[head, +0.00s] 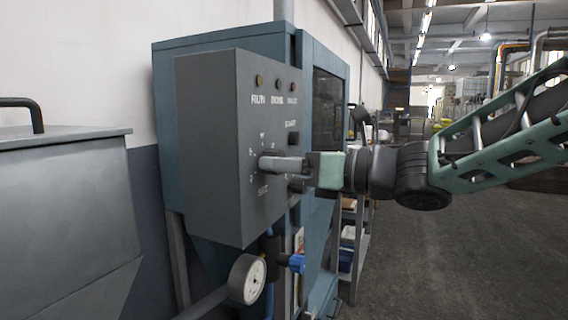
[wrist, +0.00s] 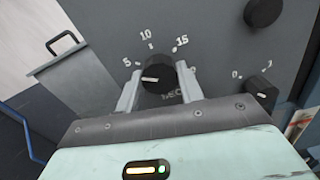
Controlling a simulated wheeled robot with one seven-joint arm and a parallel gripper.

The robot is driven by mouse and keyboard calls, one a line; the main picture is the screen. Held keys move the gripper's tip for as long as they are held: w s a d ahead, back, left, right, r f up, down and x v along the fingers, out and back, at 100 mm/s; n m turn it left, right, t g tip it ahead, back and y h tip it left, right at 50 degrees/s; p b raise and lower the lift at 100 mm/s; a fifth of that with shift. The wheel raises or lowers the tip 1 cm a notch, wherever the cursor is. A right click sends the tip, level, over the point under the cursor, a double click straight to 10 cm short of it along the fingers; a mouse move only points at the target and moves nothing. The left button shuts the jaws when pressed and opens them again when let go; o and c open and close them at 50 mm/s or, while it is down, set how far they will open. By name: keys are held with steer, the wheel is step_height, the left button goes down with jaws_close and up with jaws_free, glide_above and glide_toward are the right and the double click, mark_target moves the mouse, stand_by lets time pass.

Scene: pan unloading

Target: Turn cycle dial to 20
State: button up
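The cycle dial is a round black knob with a white pointer line, on the grey control panel (head: 212,150). In the wrist view the dial (wrist: 158,79) sits between the two fingers of my gripper (wrist: 159,84), which flank it closely left and right and look shut on it. The pointer points left, below the 5 mark. The marks 5, 10 and 15 show around the dial; the mark at its right is partly hidden by the right finger. In the head view my gripper (head: 282,165) reaches the panel from the right and covers most of the dial.
Another black knob (wrist: 262,12) is above right of the dial, and a smaller one (wrist: 260,87) to its right. Indicator lamps (head: 278,84) line the panel top. A gauge (head: 247,279) and blue valve (head: 296,263) are below. A grey bin (head: 65,210) stands left.

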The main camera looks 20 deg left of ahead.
steer(key=shift+m, duration=0.3)
steer(key=shift+d+m+p, duration=0.1)
steer(key=shift+m+p, duration=8.35)
steer(key=shift+m, duration=9.25)
steer(key=o, duration=1)
